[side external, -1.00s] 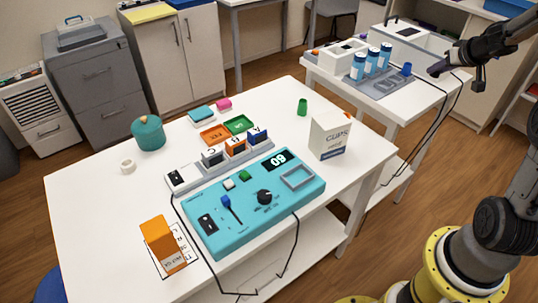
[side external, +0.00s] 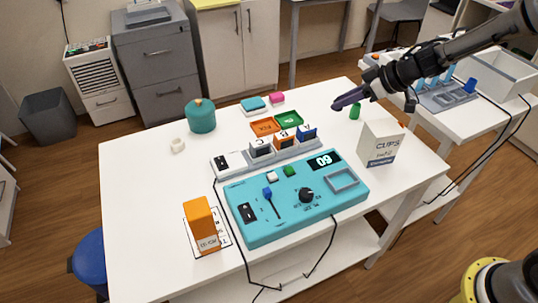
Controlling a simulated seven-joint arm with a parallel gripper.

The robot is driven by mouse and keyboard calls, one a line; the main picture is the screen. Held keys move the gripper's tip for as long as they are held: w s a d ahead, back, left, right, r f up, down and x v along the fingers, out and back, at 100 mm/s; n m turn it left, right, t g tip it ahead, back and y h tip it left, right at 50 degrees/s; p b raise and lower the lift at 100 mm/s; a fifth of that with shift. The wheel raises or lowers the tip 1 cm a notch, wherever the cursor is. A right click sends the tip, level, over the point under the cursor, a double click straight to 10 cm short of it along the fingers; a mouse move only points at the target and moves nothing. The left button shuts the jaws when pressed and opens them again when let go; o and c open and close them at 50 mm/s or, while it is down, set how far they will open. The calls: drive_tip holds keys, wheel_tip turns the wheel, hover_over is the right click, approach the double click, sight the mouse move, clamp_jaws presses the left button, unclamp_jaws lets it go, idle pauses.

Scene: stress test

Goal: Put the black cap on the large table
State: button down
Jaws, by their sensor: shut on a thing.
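My gripper (side external: 371,92) is over the far right part of the large white table (side external: 150,220), near the green cup. It is shut on a dark, purplish-black thing (side external: 348,98) that sticks out to the left and looks like the black cap. Its shape is small and hard to make out. The thing appears held above the table top, though its exact height cannot be told.
A small green cup (side external: 355,111) and a white cups box (side external: 381,143) stand close by. A turquoise control panel (side external: 300,207), an orange block (side external: 201,222) and a teal pot (side external: 201,116) occupy other parts. The left part is mostly clear.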

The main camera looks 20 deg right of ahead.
drive_tip(key=s+a+f+n+g+y, duration=0.25)
drive_tip(key=s+a, duration=0.25)
drive_tip(key=a, duration=0.9)
drive_tip(key=s+a+f+n+g+y, duration=0.15)
drive_tip(key=s+a+n, duration=0.35)
drive_tip(key=a, duration=0.9)
drive_tip(key=shift+m+h, duration=0.35)
drive_tip(key=shift+h, duration=0.05)
drive_tip(key=w+a+f, duration=0.2)
drive_tip(key=w+a, duration=0.1)
drive_tip(key=w+a+f, duration=0.1)
drive_tip(key=w+a, duration=0.1)
drive_tip(key=shift+w+f, duration=0.1)
drive_tip(key=shift+f, duration=0.15)
hover_over(211, 200)
drive_tip(key=f, duration=0.5)
drive_tip(key=shift+s+d+f, duration=0.15)
drive_tip(key=shift+s+f, duration=0.1)
drive_tip(key=shift+w+f, duration=0.1)
drive_tip(key=shift+f, duration=0.15)
drive_tip(key=shift+w+a+f, duration=0.1)
drive_tip(key=shift+a+f, duration=0.1)
drive_tip(key=shift+f, duration=1.4)
